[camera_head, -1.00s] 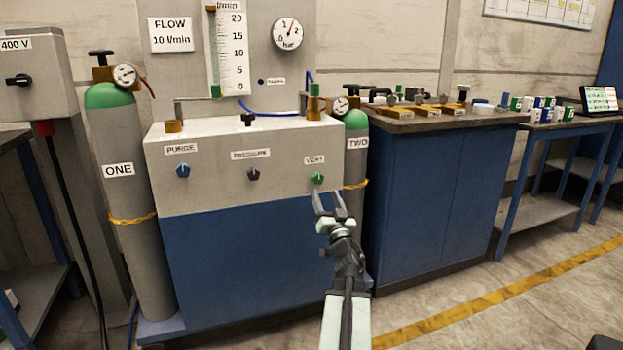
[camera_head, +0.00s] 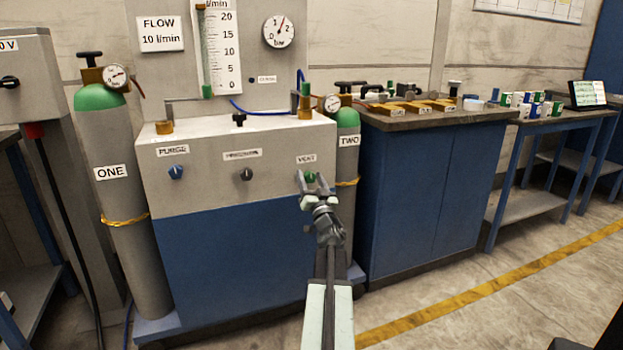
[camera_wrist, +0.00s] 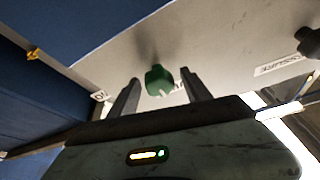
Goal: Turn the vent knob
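The vent knob (camera_head: 310,177) is a small green knob on the grey panel front, under the VENT label (camera_head: 306,159). In the wrist view the green knob (camera_wrist: 158,80) sits between the two fingers, a little beyond their tips. My gripper (camera_head: 312,182) is at the knob in the head view. In the wrist view my gripper (camera_wrist: 158,84) is open, with a visible gap between each finger and the knob. Whether a finger touches the knob cannot be told for sure.
The black pressure knob (camera_head: 246,174) and blue purge knob (camera_head: 176,172) are left on the same panel. Gas cylinder TWO (camera_head: 347,150) stands close at the right. A blue cabinet (camera_head: 420,190) stands further right. Open floor lies in front.

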